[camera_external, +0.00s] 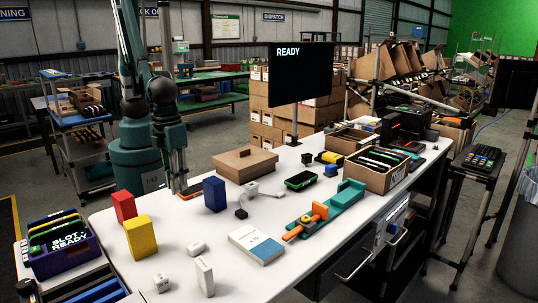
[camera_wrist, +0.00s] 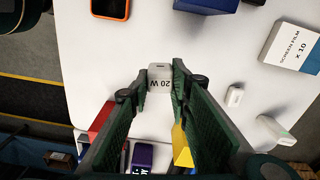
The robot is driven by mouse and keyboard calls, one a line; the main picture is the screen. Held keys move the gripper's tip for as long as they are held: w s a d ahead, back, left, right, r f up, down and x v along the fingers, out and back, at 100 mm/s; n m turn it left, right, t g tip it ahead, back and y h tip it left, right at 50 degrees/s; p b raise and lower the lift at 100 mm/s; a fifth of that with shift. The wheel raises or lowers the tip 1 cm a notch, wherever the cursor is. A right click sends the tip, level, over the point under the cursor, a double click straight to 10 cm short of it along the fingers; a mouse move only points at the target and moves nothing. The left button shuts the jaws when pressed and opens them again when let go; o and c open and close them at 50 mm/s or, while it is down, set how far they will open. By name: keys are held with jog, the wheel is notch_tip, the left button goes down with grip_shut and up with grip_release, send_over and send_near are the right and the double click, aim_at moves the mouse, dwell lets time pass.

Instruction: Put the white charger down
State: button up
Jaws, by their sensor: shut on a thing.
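The white charger (camera_wrist: 160,72), marked "20 W", sits between my fingertips in the wrist view. My gripper (camera_wrist: 160,92) is shut on it, with a green finger on each side. White table surface shows around and beyond the charger. The gap between the charger and the table cannot be judged from this view. In the external view my teal arm stands at the left behind the table (camera_external: 300,205), and I cannot make out the held charger there.
A red box (camera_external: 124,206), a yellow box (camera_external: 141,238) and a blue box (camera_external: 214,195) stand on the left of the table. A screen film box (camera_external: 257,245) and small white items (camera_external: 197,247) lie nearby. Bare tabletop shows between them.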

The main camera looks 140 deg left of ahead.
jog(key=shift+w, duration=0.1)
dwell(0.3)
jog(key=w+a+r+m+p, duration=0.1)
jog(key=w+a+r, duration=0.15)
jog(key=w, duration=1.45)
jog(key=m+p, duration=0.1)
send_over(254, 241)
jog(key=shift+f, duration=3.2)
jog(key=shift+f, duration=1.85)
jog(key=shift+f, duration=0.1)
